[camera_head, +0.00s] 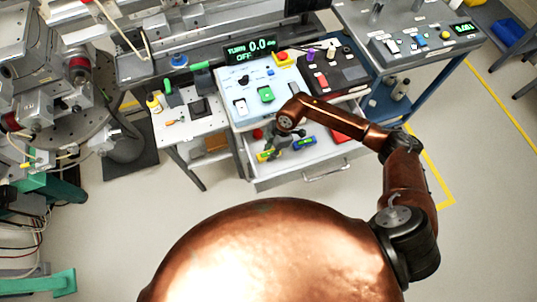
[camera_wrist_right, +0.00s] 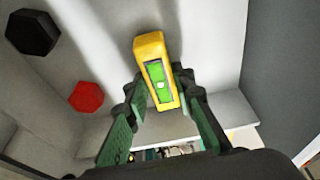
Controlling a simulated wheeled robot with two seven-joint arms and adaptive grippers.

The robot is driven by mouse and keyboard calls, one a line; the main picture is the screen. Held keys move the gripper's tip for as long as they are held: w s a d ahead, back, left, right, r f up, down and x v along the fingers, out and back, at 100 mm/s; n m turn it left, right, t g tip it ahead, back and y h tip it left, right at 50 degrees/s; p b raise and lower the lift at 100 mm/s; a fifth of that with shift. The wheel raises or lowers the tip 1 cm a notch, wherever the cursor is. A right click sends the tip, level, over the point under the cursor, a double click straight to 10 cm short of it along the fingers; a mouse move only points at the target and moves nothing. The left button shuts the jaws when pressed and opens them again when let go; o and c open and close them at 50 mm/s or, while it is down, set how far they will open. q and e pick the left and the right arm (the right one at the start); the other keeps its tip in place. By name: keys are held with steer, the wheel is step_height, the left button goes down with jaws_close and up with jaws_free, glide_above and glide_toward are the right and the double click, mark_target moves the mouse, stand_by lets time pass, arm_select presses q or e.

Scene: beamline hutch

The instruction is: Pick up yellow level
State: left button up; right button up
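The yellow level (camera_head: 265,156) with a green window lies in the open drawer (camera_head: 290,173) in the head view. In the right wrist view the yellow level (camera_wrist_right: 150,48) lies ahead of my right gripper (camera_wrist_right: 160,82), its near end between the two fingertips. The fingers are spread to either side of it, and I see no clear grip; whether a fingertip touches it is hard to tell. In the head view my right gripper (camera_head: 281,146) is over the drawer, beside the level. My left gripper is not in view.
A red hexagonal piece (camera_wrist_right: 86,96) and a black one (camera_wrist_right: 32,32) lie left of the level. The instrument worktop (camera_head: 238,84) stands above the drawer. The floor in front is clear.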

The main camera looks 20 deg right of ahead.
jaws_close()
steer(key=shift+r, duration=0.1)
